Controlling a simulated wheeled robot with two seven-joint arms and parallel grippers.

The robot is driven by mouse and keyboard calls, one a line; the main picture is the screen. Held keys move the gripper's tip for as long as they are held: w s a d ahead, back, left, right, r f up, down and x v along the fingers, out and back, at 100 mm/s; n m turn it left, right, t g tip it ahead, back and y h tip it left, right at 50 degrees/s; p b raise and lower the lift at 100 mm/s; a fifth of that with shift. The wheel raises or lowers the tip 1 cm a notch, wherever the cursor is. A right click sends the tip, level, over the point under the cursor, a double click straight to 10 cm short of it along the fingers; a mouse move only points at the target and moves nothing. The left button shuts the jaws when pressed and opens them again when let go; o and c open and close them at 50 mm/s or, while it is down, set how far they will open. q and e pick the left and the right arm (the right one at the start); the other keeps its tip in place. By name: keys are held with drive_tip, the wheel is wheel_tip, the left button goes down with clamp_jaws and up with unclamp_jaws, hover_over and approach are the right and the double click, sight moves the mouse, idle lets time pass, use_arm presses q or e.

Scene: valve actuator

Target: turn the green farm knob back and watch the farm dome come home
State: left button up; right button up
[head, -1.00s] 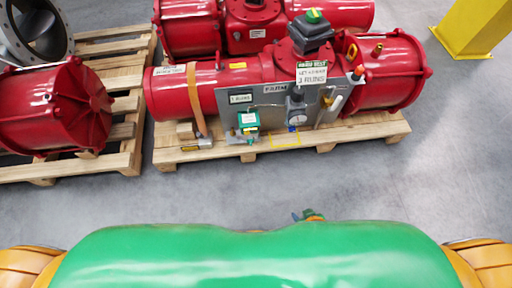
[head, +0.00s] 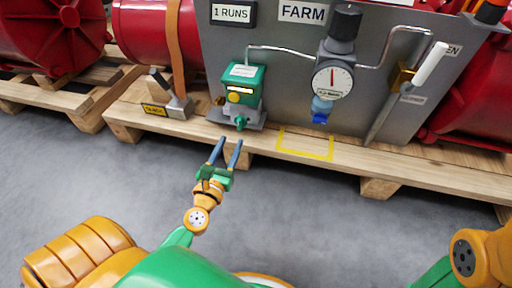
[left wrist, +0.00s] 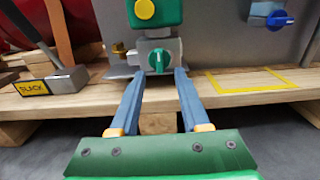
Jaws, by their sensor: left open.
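The green farm knob (head: 240,122) sits low on the front of a green-topped valve box (head: 242,84) with a yellow button, fixed in front of the grey panel. It also shows in the left wrist view (left wrist: 158,60), framed between my fingertips. My left gripper (head: 229,143) is open and empty, its blue fingers pointing at the knob from the near side; the fingertips (left wrist: 160,73) appear short of it. The farm dome is out of the current views. My right arm shows at the lower right, but its gripper is out of view.
The grey panel (head: 285,55) carries a FARM label, a gauge (head: 332,80) with a blue knob (head: 320,117), and a white-handled lever (head: 430,66). A SLACK-tagged strap buckle (head: 180,106) lies left on the wooden pallet (head: 345,158). A yellow outlined patch (head: 306,144) is clear.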

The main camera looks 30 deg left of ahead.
sight(238, 124)
use_arm(q)
drive_tip(key=x, duration=0.6)
drive_tip(key=shift+w+a+r+p, duration=0.15)
drive_tip(key=shift+w+p, duration=0.15)
drive_tip(key=shift+w, duration=0.1)
clamp_jaws()
